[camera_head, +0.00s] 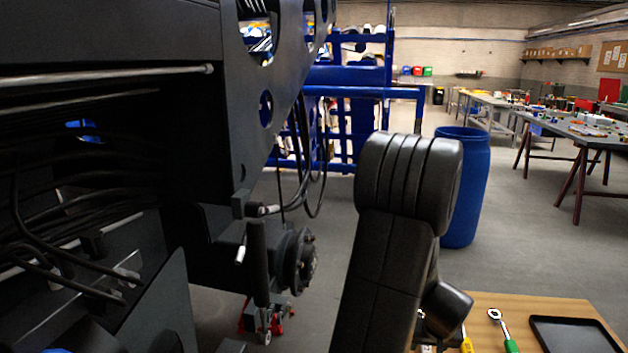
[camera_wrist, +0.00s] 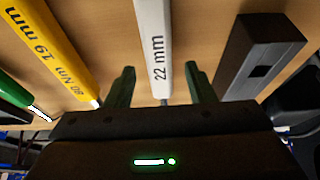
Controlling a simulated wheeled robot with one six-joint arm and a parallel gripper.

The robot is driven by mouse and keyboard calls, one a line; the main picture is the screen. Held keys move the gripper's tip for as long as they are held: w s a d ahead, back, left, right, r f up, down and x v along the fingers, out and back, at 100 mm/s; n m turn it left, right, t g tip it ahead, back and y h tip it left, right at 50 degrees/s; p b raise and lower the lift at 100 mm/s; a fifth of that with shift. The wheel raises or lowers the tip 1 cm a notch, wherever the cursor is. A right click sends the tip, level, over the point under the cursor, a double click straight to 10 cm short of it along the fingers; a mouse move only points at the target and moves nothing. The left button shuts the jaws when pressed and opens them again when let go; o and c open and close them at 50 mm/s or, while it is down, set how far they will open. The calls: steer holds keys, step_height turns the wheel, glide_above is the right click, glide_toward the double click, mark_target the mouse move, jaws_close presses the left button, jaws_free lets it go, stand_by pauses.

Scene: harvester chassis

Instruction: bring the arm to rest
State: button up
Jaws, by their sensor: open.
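My gripper (camera_wrist: 160,70) is open in the wrist view, its two dark green fingers pointing at a wooden tabletop (camera_wrist: 105,30). A white tool handle marked "22 mm" (camera_wrist: 153,40) runs between the fingers in the picture, with a gap on each side; I cannot tell how far the fingertips are above it. In the head view my black arm rises in the middle and bends down over the near edge of the wooden table (camera_head: 480,304); my gripper is mostly hidden behind it.
A yellow handle marked "19 mm" (camera_wrist: 52,50) and a green handle (camera_wrist: 14,92) lie to the left, a dark block-like object (camera_wrist: 262,55) to the right. A black tray (camera_head: 572,336) sits on the table. The dark chassis (camera_head: 110,35) fills the left; a blue barrel (camera_head: 465,190) stands behind.

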step_height(320, 180, up, 3)
steer(key=p, duration=0.3)
steer(key=shift+r, duration=0.15)
step_height(320, 180, up, 5)
steer(key=p, duration=0.6)
steer(key=w+a+t+h+b, duration=0.1)
steer(key=w+t, duration=0.4)
steer(key=w, duration=0.8)
steer(key=shift+w+a+n+h, duration=0.4)
steer(key=shift+a+h, duration=0.2)
steer(key=shift+h, duration=0.8)
